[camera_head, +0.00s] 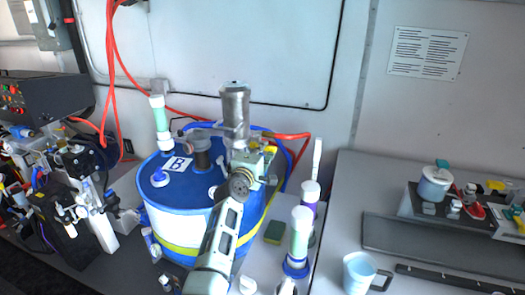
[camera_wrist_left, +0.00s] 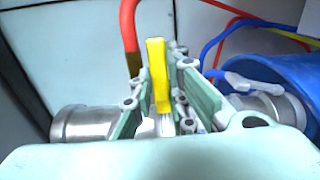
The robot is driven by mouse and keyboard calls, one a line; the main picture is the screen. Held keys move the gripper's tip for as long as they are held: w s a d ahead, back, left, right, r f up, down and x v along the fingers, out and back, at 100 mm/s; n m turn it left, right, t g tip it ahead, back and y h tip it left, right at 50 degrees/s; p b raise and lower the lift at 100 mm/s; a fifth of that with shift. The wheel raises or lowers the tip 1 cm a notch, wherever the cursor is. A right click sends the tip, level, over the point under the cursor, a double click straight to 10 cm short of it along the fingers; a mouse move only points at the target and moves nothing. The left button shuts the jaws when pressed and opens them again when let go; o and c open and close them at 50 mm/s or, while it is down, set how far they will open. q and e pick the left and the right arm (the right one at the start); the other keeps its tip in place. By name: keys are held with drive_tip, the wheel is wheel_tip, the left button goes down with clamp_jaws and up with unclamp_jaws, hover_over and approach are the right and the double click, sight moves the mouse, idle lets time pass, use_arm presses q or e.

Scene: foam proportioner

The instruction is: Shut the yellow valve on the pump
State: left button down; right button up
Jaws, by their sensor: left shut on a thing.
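The yellow valve lever (camera_wrist_left: 157,75) stands upright between the green-grey fingers of my left gripper (camera_wrist_left: 160,95) in the left wrist view. The fingers are closed on it. In the head view my left gripper (camera_head: 256,160) is at the pump (camera_head: 235,110), a metal cylinder with pipe fittings above the blue-lidded drum (camera_head: 180,222). There the gripper hides most of the valve. Metal pipe couplings (camera_wrist_left: 82,126) show on both sides of the fingers in the wrist view. My right gripper is not seen.
Red hoses (camera_head: 291,136) run behind the pump and along the wall. White and green cylinders (camera_head: 299,235) stand right of the drum. A light-blue mug (camera_head: 358,273) is on the right counter. Machinery (camera_head: 75,195) crowds the left side.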

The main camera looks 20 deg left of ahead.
use_arm(q)
drive_tip(key=c, duration=2)
unclamp_jaws()
drive_tip(key=shift+s, duration=0.1)
drive_tip(key=s, duration=0.7)
drive_tip(key=shift+s+a, duration=0.1)
drive_tip(key=shift+s, duration=0.1)
